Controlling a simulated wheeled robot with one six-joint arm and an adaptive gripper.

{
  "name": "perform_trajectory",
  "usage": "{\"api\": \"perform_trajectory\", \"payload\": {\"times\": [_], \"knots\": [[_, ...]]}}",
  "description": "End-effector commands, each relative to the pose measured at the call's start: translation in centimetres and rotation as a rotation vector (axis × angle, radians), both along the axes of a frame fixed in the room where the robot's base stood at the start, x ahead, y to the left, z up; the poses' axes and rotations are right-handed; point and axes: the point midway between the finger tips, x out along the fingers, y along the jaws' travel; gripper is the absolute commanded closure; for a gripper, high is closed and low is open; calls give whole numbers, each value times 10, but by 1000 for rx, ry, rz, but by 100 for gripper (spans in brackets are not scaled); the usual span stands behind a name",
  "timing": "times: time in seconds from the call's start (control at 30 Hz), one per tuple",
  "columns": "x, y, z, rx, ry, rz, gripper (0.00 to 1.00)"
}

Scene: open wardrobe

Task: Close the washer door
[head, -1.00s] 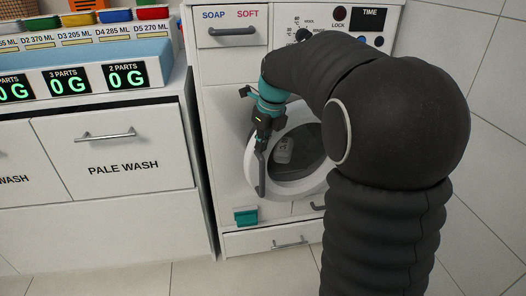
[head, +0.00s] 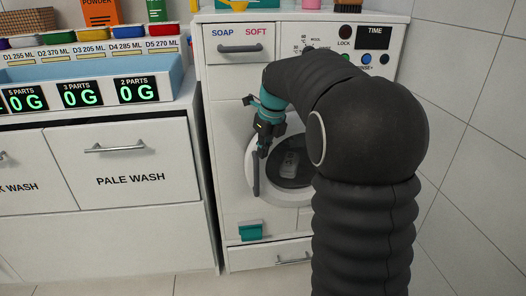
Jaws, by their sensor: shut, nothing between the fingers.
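The washer (head: 228,150) stands in the middle of the head view. Its round white door (head: 265,190) has a dark glass centre and a grey upright handle (head: 256,178) on its left side. The door lies close to the washer front; I cannot tell whether it is fully shut. My gripper (head: 262,152) is shut and empty, at the upper end of the handle by the door's upper left rim. I cannot tell whether it touches. My arm hides the right part of the door.
A soap drawer (head: 238,46) and control panel top the washer. A teal object (head: 250,232) is low on its front, above a lower drawer (head: 270,254). The pale wash drawer (head: 125,163) and a counter with bottles stand left. A tiled wall (head: 470,150) is right.

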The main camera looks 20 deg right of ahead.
Motion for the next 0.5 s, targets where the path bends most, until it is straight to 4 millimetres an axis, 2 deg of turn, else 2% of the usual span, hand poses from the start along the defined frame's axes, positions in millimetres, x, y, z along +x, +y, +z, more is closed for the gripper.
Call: {"api": "perform_trajectory", "payload": {"times": [0.5], "knots": [[-13, 2, 80, -1, -3, -1, 100]]}}
